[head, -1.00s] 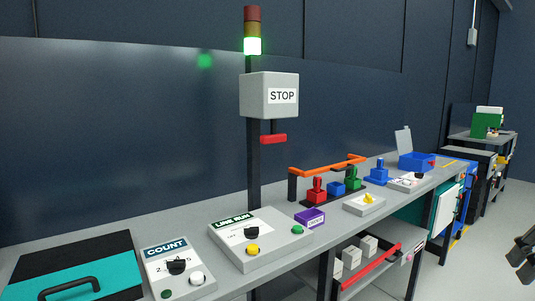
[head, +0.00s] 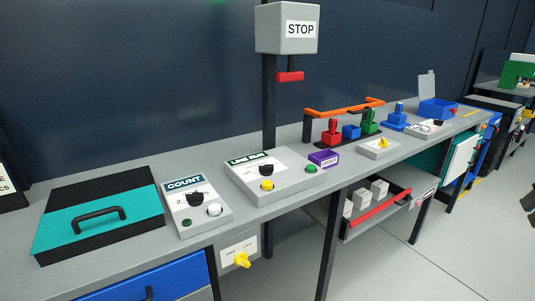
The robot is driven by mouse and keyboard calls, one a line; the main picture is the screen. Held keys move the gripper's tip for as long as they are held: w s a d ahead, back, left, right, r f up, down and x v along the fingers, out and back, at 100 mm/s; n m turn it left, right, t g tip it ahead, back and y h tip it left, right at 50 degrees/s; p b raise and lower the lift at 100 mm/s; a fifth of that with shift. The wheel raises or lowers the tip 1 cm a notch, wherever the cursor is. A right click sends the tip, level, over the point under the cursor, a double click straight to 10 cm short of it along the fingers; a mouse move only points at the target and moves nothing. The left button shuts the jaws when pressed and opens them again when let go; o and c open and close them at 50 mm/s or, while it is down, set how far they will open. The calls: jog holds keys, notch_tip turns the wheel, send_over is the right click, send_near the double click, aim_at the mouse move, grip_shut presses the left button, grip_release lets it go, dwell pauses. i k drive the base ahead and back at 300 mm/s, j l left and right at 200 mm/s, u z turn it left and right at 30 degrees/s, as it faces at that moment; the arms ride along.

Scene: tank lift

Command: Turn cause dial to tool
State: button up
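Several dials show in the head view, and I cannot read which is labelled cause. A black dial (head: 195,199) sits on the grey COUNT box (head: 187,228). Another black dial (head: 265,169) is on the LINE RUN box (head: 292,187). A yellow knob (head: 242,260) is on a pale plate under the bench front. A yellow knob (head: 383,143) is on a small grey box farther right. A black dial (head: 438,122) is on another box beyond it. The dark tip of my gripper (head: 529,199) shows partly at the right edge, far from the dials; its opening is unclear.
The long grey bench (head: 135,247) runs to the far right. A black and teal case (head: 110,240) lies on it at left. A STOP box (head: 287,28) hangs on a post. An orange rail (head: 345,106) stands behind red, blue and green blocks. Floor (head: 450,240) is clear at right.

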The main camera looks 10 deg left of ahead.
aim_at(265, 169)
jog(key=i+j+u, duration=0.2)
jog(key=u, duration=0.25)
jog(key=i+u, duration=0.45)
